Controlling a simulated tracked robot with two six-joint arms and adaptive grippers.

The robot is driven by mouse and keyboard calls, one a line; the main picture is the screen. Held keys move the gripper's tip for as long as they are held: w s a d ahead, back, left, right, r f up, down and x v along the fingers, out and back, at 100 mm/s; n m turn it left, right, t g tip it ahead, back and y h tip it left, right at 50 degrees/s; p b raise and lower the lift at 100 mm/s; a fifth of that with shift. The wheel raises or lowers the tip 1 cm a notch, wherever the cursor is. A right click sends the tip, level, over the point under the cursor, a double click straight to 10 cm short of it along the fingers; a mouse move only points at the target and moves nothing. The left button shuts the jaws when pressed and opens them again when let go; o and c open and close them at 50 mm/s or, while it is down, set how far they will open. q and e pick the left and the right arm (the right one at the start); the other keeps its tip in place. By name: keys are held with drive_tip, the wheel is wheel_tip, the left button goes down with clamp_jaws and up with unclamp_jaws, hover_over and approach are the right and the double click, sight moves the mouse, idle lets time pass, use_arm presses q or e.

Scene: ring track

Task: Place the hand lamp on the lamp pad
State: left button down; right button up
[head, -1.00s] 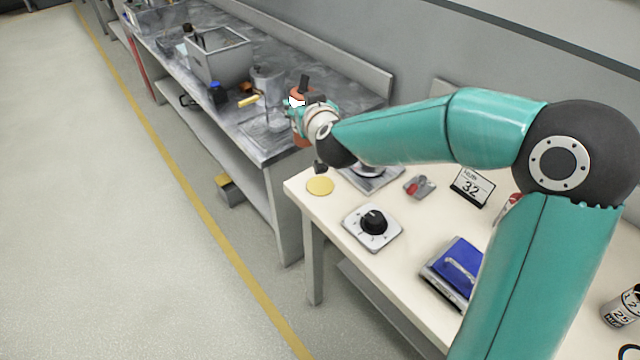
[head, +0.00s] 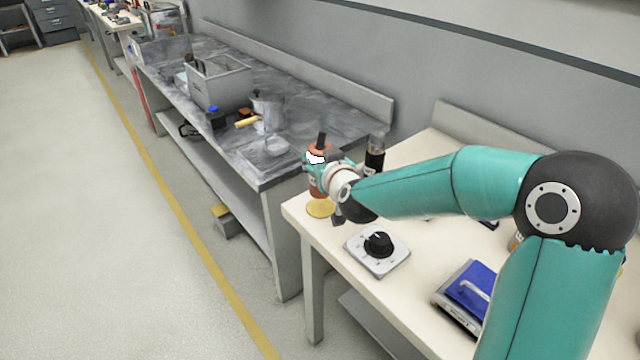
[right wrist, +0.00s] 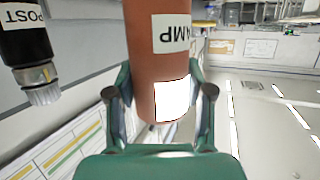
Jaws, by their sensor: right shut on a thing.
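The hand lamp is an orange-brown cylinder (head: 317,185) with a dark upper part and a bright white patch. My right gripper (head: 326,172) is shut around it and holds it upright in the head view. The round yellow lamp pad (head: 319,208) lies at the near left corner of the cream table. The lamp's lower end appears right over the pad; I cannot tell whether it touches. In the right wrist view the lamp body (right wrist: 155,45), with a label ending in "AMP", stands between the fingers (right wrist: 160,92). The left gripper is not in view.
A dark post (head: 375,155) stands behind my right wrist; it also shows in the right wrist view (right wrist: 25,45). A dial box (head: 377,250) and a blue-topped device (head: 470,292) sit on the cream table (head: 345,285). A grey bench (head: 300,125) adjoins behind.

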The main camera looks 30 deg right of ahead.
drive_tip(key=shift+f+b, duration=0.6)
drive_tip(key=shift+f, duration=1.6)
drive_tip(key=o, duration=1.3)
drive_tip(key=shift+s, duration=0.1)
drive_tip(key=v, duration=1.2)
drive_tip(key=shift+r+p, duration=0.15)
drive_tip(key=shift+p, duration=0.2)
